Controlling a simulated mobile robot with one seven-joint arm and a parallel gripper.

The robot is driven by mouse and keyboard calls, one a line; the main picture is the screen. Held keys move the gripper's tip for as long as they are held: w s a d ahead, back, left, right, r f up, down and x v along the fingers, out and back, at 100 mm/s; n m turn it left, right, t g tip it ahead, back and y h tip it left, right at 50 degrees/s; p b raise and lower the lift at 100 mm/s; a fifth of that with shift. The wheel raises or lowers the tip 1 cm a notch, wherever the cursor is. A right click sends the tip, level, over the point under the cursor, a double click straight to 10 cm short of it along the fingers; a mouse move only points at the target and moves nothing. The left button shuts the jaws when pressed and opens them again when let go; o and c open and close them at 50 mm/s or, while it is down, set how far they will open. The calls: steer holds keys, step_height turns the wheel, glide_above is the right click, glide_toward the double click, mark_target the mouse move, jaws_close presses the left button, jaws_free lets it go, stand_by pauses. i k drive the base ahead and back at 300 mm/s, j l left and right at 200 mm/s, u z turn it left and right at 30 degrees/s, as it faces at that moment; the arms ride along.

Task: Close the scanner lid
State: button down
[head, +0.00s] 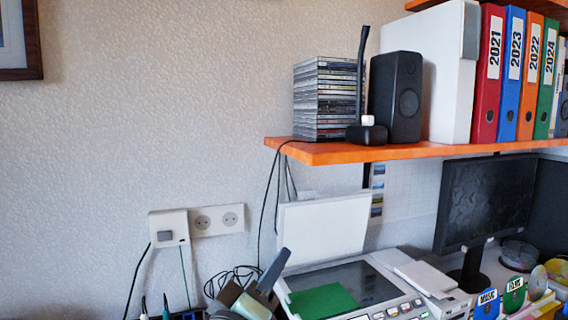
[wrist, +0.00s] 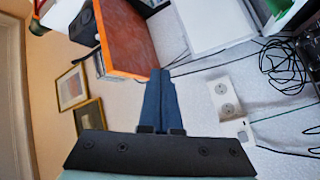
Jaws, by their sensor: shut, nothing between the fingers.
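The scanner (head: 400,299) is at the bottom of the head view. Its white lid (head: 325,228) stands raised, upright at the back left of the glass. A green sheet (head: 322,301) lies on the dark glass. My gripper (head: 283,254) is shut and empty. It is left of the scanner in the head view, its fingers pointing up near the lid's lower left edge. I cannot tell whether they touch it. In the wrist view the shut fingers (wrist: 160,75) point toward the shelf and wall, with the white lid (wrist: 212,22) beyond to the upper right.
An orange shelf (head: 340,152) with a CD stack (head: 325,98), speaker (head: 397,97) and binders hangs above the scanner. A monitor (head: 485,203) stands right. Discs and labelled holders sit at lower right. Wall sockets (head: 218,220) and loose black cables (head: 235,277) are left of the lid.

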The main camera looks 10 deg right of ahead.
mark_target(315, 230)
steer(key=i, duration=0.95)
